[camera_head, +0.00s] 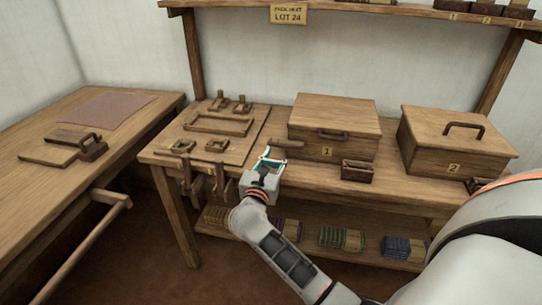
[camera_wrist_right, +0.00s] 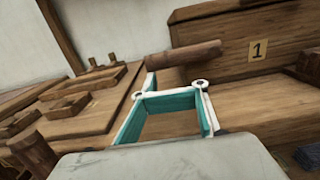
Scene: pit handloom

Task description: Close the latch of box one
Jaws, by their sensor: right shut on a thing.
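Box one (camera_head: 306,136) is a wooden box with a closed-looking lid and a "1" label, on the bench; its front also shows in the right wrist view (camera_wrist_right: 220,62). My left gripper is not in view.
Box two (camera_head: 450,145) stands to the right. A small dark block (camera_head: 357,171) sits before box one. A wooden board (camera_head: 245,148) with several fittings lies left. The side table (camera_head: 50,180) is at far left; a shelf (camera_head: 310,240) with bundles is below.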

